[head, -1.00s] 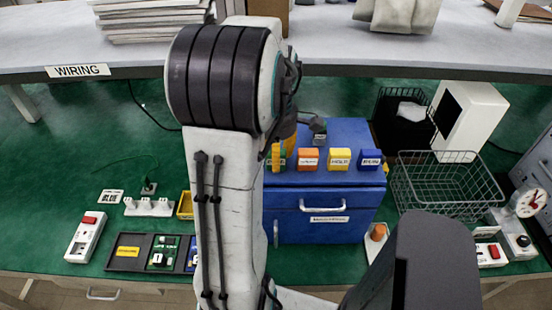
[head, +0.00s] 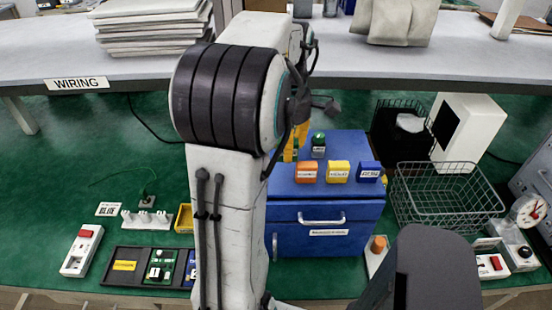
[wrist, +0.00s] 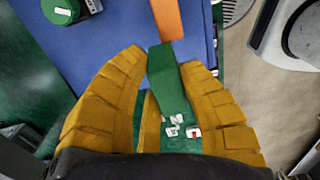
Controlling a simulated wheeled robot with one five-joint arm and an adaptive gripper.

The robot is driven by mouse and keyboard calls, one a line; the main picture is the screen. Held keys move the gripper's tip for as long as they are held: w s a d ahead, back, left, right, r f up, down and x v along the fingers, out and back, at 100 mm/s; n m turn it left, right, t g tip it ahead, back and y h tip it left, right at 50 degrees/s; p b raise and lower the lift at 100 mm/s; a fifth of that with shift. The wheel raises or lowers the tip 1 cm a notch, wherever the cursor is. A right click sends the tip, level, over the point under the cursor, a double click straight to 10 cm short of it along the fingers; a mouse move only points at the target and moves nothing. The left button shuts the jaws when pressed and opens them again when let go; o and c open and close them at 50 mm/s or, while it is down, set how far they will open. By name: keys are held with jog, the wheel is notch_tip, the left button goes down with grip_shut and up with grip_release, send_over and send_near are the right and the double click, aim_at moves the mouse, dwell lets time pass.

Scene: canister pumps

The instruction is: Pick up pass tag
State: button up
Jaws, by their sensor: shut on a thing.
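The pass tag, seen as a green block (wrist: 166,72), is between the yellow fingers of my gripper (wrist: 169,60) in the wrist view. My gripper is shut on it. In the head view my gripper (head: 296,140) is at the left side of the blue cabinet's top, partly hidden behind my arm. A little green shows at its fingers there, but the tag's label cannot be read. An orange tag (head: 306,171) stands on the cabinet's front edge, right of the gripper; it also shows just beyond the green block in the wrist view (wrist: 167,18).
The blue cabinet (head: 325,215) also carries a yellow tag (head: 338,171), a blue tag (head: 369,171) and a green-topped round object (head: 318,145). A wire basket (head: 447,192) stands to the right. A shelf (head: 125,68) crosses above. A dark tray (head: 128,266) lies left.

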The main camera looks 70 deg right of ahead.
jog(key=s+d+r, duration=0.5)
jog(key=s, duration=0.1)
jog(key=shift+d+p, duration=0.35)
jog(key=shift+d, duration=0.05)
